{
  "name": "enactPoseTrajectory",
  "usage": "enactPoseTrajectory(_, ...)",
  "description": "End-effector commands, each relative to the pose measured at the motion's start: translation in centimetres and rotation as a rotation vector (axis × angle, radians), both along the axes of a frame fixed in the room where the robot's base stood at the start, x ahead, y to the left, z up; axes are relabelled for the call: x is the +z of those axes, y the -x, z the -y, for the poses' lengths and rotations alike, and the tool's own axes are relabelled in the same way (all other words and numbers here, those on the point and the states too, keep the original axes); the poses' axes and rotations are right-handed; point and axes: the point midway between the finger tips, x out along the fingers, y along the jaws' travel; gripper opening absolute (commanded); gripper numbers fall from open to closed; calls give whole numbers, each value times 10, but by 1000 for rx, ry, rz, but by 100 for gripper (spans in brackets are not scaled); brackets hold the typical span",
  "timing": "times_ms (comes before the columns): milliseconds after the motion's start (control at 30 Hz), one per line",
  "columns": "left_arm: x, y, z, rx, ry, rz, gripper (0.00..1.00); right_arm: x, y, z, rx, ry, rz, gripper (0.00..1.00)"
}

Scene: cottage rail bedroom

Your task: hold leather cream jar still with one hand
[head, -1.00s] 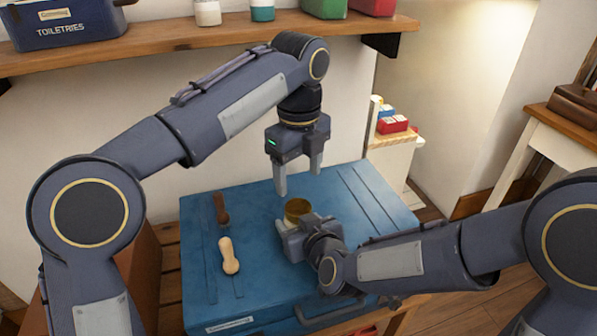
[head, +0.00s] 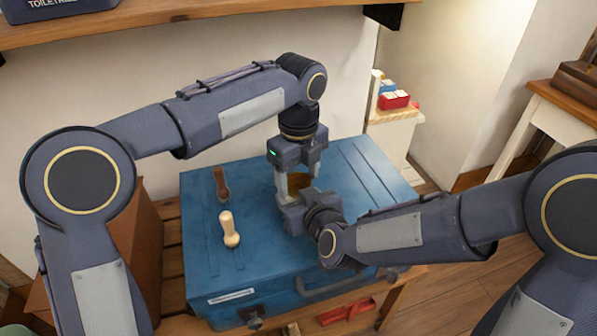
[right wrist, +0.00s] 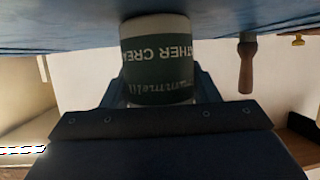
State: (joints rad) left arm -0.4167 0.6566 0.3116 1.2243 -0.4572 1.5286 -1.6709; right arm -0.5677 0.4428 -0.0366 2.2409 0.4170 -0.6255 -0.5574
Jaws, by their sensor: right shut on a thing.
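The leather cream jar (head: 298,182) stands on the blue case (head: 255,260), its amber-brown top partly hidden by my grippers. In the right wrist view the jar (right wrist: 160,62) shows its dark green and white label upside down, with part of "LEATHER CREAM" readable. My right gripper (head: 291,206) is shut on the jar from the near right side, low down; its fingertips are mostly hidden in the head view. My left gripper (head: 298,184) points down from above, open, with one finger on each side of the jar's top. Whether those fingers touch it I cannot tell.
A dark brown tool (head: 221,184) and a pale wooden-handled tool (head: 229,230) are on the case, left of the jar. A wooden shelf (head: 200,28) runs along the wall above. The case's right side has clear space.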

Motion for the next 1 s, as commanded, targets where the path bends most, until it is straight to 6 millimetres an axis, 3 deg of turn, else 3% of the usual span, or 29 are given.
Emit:
enactPoseTrajectory(67, 0, 0, 0, 0, 0, 0, 54, 0, 0, 0, 0, 0, 0, 0)
enactPoseTrajectory(300, 0, 0, 0, 0, 1, 1, 22, 0, 0, 0, 1, 0, 0, 0)
enactPoseTrajectory(400, 0, 0, 0, 31, 1, 1, 22, 0, 0, 0, 1, 0, 0, 0)
enactPoseTrajectory(633, 1, 0, 0, 287, 1, 2, 22, 0, 0, -1, 1, 0, 0, 0)
enactPoseTrajectory(900, 1, -1, 0, 299, 2, 2, 22, 0, 0, -1, 2, 0, 0, 0)
enactPoseTrajectory(933, 1, -1, 0, 299, 2, 2, 53, 0, 1, -1, 2, 0, 0, 0)
enactPoseTrajectory(1000, 1, -1, 0, 298, 2, 2, 62, 0, 1, -1, 2, 0, 0, 0)
